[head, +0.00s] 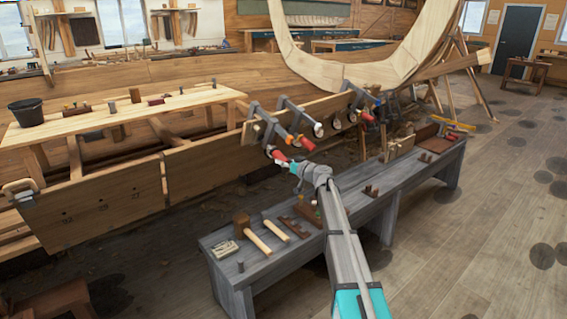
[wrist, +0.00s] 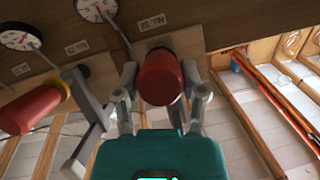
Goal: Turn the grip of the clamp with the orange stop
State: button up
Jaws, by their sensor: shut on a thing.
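Several clamps with dark bars and red grips sit along the plank edge of the hull. In the head view an orange stop (head: 290,138) shows on the clamp at the left of the row, close to a red grip (head: 307,144). My gripper (head: 290,166) is at the lower left of this row, by another red grip (head: 279,155). In the wrist view my gripper (wrist: 160,92) is shut on a red grip (wrist: 159,78), with a finger on each side. No orange stop shows on the held clamp there, so I cannot tell its stop colour.
A neighbouring red grip with a yellow collar (wrist: 30,108) is close on the left in the wrist view. White dials (wrist: 20,34) and number labels line the plank. A grey bench (head: 345,200) with a mallet (head: 250,232) stands below my arm. Open floor lies right.

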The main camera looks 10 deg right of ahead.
jog(key=shift+w+f+m+g+y+b, duration=0.1)
jog(key=shift+m+g+y+b, duration=0.6)
jog(key=shift+m+y, duration=0.4)
jog(key=shift+f+m+g+y+b, duration=0.1)
jog(key=shift+m+g+y+b, duration=0.2)
jog(key=shift+m+y+b, duration=0.7)
jog(key=m+y+b, duration=0.1)
jog(key=m+y, duration=0.1)
jog(key=m, duration=0.1)
jog(key=shift+g+b, duration=0.3)
jog(key=shift+b, duration=0.1)
jog(key=shift+s+m+y+b, duration=0.2)
jog(key=shift+m+y+b, duration=0.45)
jog(key=shift+m, duration=0.45)
jog(key=o, duration=1.1)
jog(key=shift+w, duration=0.1)
jog(key=shift+o, duration=0.2)
